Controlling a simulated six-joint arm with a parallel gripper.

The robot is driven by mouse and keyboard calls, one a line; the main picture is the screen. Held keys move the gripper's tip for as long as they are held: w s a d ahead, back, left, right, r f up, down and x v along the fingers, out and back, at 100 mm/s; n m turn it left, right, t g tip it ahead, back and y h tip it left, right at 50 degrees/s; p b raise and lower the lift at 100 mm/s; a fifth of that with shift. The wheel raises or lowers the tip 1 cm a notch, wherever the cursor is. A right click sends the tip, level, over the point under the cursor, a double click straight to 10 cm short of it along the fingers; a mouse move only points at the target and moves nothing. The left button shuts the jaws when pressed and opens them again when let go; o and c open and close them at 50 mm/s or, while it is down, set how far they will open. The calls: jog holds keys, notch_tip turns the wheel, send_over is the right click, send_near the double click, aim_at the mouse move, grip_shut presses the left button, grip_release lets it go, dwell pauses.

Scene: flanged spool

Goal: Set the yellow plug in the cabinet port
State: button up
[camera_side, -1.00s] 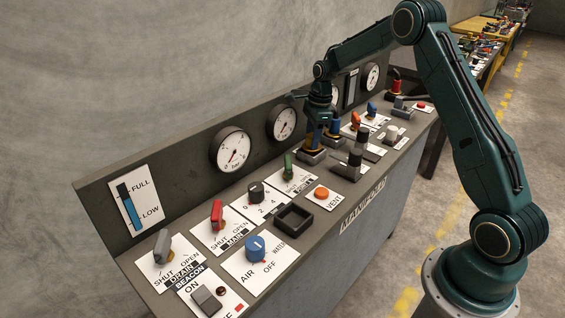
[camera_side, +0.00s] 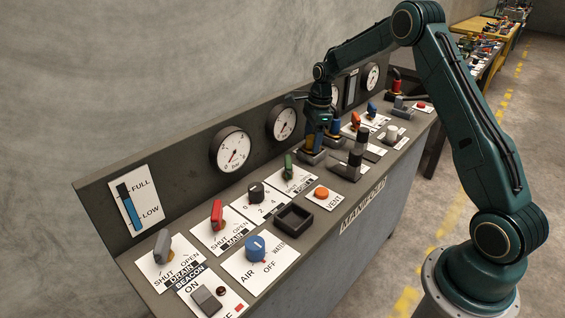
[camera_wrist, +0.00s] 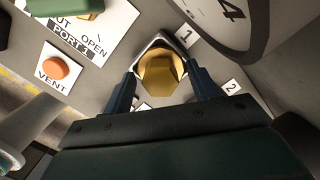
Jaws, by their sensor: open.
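The yellow plug (camera_wrist: 160,76) shows in the wrist view as a yellow, faceted block. It sits within a dark, pale-edged square socket (camera_wrist: 154,44) near the label 1. How deep it sits I cannot tell. My gripper (camera_wrist: 162,88) is open, with one blue finger on each side of the plug; whether either touches it is unclear. In the side view my gripper (camera_side: 318,143) is low over the panel, in front of the gauges, and largely hides the plug and socket.
A green valve handle (camera_side: 288,167) and an orange VENT button (camera_side: 321,194) are nearby. Dark upright blocks (camera_side: 357,155) stand right of my gripper. A gauge (camera_side: 283,122) rises close behind. An empty square black tray (camera_side: 293,218) lies at the panel's front.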

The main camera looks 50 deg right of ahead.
notch_tip(320, 180, up, 12)
jog(key=d, duration=0.1)
jog(key=shift+s+r, duration=0.25)
jog(key=shift+s, duration=0.15)
dwell(0.6)
jog(key=s+a+r+n+t+h, duration=0.1)
jog(key=s+a+r+n+t, duration=0.1)
jog(key=s+a+r+n, duration=1.1)
jog(key=s+a+f+n+t, duration=0.1)
jog(key=s+a+f+n, duration=0.1)
jog(key=s+n, duration=0.4)
jog(key=s+a+f+n+t, duration=0.1)
jog(key=s+a+n, duration=0.3)
jog(key=s, duration=0.9)
jog(key=shift+s+a+f+n+t, duration=0.3)
jog(key=shift+a+f+n+t, duration=0.1)
jog(key=shift+f+n, duration=0.45)
